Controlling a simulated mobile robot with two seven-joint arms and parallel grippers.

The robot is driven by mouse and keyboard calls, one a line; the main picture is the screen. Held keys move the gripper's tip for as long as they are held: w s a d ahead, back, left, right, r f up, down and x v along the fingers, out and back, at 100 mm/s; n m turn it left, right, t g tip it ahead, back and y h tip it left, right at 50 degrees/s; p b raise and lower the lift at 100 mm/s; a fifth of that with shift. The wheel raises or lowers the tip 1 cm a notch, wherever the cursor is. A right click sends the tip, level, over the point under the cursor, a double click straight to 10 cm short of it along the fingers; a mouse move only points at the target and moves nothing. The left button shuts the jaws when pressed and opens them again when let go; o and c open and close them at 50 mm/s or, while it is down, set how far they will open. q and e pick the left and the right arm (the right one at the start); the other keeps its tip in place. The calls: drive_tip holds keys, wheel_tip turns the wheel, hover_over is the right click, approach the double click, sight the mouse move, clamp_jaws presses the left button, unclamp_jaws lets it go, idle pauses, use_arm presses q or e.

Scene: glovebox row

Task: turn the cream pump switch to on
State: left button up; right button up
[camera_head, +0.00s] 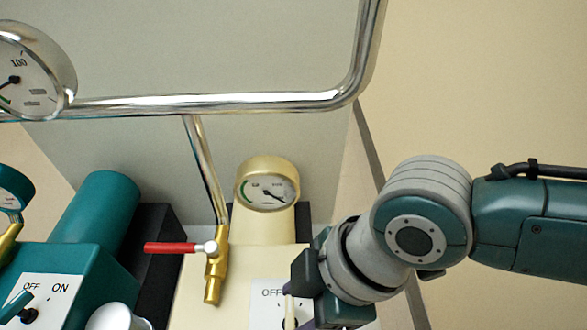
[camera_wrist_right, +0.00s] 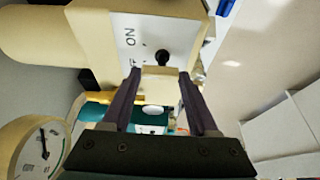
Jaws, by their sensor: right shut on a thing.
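The switch's black pivot (camera_wrist_right: 162,57) and pale cream handle (camera_wrist_right: 160,82) show in the wrist view, the handle between my right fingers. My right gripper (camera_head: 301,298) comes in from the right at the plate and is shut on the handle. It hides the ON side in the head view. I cannot tell exactly which way the lever points. My left gripper is in neither view.
A brass valve with a red handle (camera_head: 170,247) stands just left of the switch, below a chrome pipe (camera_head: 210,103). A gauge (camera_head: 267,190) sits behind it. A teal pump (camera_head: 65,265) with its own OFF/ON switch is at the left.

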drive_tip(key=shift+c, duration=0.7)
drive_tip(key=m+p, duration=0.1)
drive_tip(key=m+t+p, duration=0.1)
drive_tip(key=p, duration=0.1)
drive_tip(key=shift+s+r+m, duration=0.2)
drive_tip(key=shift+m, duration=0.1)
drive_tip(key=shift+m+t+p, duration=0.4)
drive_tip(key=shift+m+p, duration=0.3)
drive_tip(key=shift+m, duration=0.2)
drive_tip(key=shift+f+m+t+p, duration=0.1)
drive_tip(key=shift+m+t+p, duration=0.2)
drive_tip(key=shift+m+p, duration=0.35)
drive_tip(key=shift+m, duration=0.25)
drive_tip(key=o, duration=1.4)
drive_tip(key=shift+f, duration=0.1)
